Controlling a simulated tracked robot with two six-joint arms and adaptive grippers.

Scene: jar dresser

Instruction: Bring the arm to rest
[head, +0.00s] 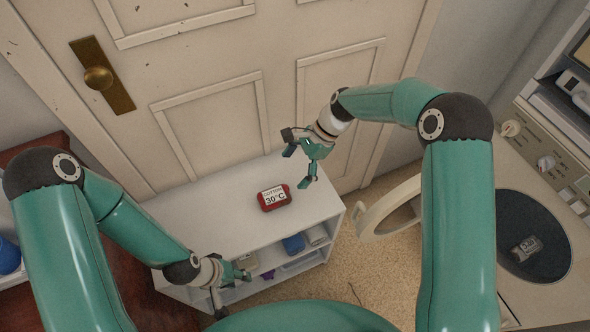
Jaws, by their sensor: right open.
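My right gripper (298,166) is open and empty. It hangs in the air in front of the door, above the back right part of the white shelf unit (205,212). My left gripper (233,284) is low at the front edge of the unit. I cannot make out whether its fingers are apart.
Several items, among them a blue one (294,243), sit in the unit's open compartments. A cream door (210,75) with a brass knob (99,78) stands behind. At right, a round cream door ring (372,222) stands open beside a machine panel (545,150). A grey labelled object (526,248) lies on a dark disc.

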